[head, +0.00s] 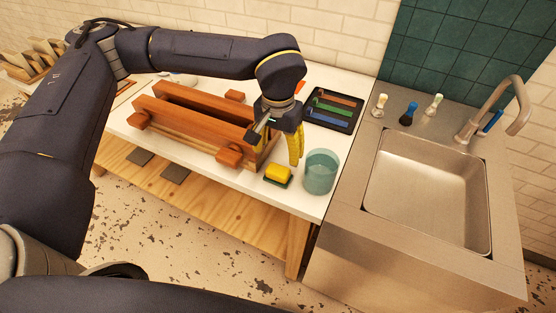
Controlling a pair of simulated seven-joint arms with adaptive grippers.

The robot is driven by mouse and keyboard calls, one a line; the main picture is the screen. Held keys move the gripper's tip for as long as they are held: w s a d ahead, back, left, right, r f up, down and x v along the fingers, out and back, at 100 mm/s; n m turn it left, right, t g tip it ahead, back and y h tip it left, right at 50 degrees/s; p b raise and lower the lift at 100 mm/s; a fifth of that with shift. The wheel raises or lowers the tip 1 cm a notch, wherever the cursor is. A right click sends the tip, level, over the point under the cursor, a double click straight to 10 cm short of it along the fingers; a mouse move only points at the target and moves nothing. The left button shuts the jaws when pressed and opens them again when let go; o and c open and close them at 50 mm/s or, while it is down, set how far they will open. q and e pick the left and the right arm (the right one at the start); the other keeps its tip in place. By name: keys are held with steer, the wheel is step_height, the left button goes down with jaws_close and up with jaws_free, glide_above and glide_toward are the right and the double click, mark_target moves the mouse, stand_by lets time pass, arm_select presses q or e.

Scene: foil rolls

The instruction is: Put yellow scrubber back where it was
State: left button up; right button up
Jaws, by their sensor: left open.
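The yellow scrubber (278,174) lies on the white counter near its front edge, with a dark green layer showing along its underside. It is just left of a teal glass (320,172). My left gripper (278,142) is open and points down above and behind the scrubber, apart from it. A yellow curved piece (295,147) shows at the gripper's right side; I cannot tell whether it is part of the gripper or a thing behind it. My right gripper is not in view.
A reddish wooden rack (190,117) stands left of the gripper, with wooden blocks (229,158) beside it. A black tray (333,111) with coloured items lies behind the glass. A steel sink (430,190) with brushes (408,114) at its back is on the right.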

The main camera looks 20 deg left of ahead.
arm_select(q)
steer(key=shift+r, duration=1.85)
